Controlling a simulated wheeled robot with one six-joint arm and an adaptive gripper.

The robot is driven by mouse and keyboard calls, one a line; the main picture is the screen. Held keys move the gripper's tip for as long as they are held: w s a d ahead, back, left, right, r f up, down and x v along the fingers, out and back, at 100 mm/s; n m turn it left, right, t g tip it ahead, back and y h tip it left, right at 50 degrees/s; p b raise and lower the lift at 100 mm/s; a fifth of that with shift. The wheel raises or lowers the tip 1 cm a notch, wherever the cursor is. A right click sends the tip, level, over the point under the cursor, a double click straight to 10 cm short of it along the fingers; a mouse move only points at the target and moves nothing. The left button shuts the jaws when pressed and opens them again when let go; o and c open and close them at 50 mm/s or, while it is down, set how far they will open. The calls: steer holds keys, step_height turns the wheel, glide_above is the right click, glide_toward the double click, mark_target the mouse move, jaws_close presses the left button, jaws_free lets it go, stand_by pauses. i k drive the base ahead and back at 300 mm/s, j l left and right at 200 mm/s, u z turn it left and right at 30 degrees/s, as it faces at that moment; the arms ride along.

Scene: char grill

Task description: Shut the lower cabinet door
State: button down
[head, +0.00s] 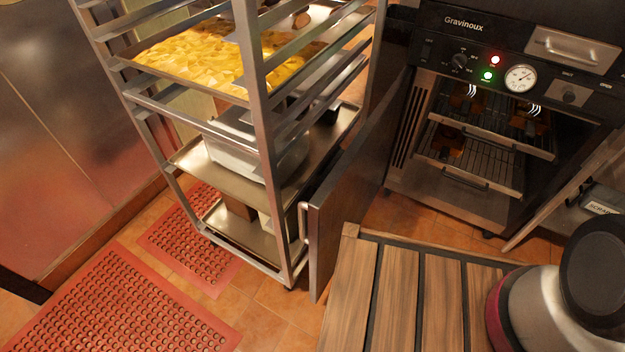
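The lower cabinet door (345,200) is a dark panel standing wide open at the left side of the Gravinoux cabinet (445,205). It swings out toward me and is seen at a steep angle. Its metal handle (303,222) is on the left face near the free edge, close to the rack. The open cabinet shows wire racks (475,150) with browned food on them. My gripper is not in view; only a rounded black and silver part of my arm shows at the lower right.
A metal tray rack (262,130) stands just left of the door, with little room between them. Yellow food (195,60) lies on an upper tray. Red perforated mats (120,305) cover the floor at left. A slanted pale panel (565,190) is right of the cabinet.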

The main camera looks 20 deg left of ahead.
mark_target(346, 193)
steer(key=k+j+u, duration=0.1)
steer(key=j+u, duration=0.25)
steer(key=j, duration=0.2)
steer(key=j+u, duration=0.35)
steer(key=j, duration=0.2)
steer(key=j+z, duration=0.35)
steer(key=j, duration=0.25)
steer(key=k+j+z, duration=0.15)
steer(key=j+z, duration=0.25)
steer(key=j, duration=0.15)
steer(key=j+z, duration=0.45)
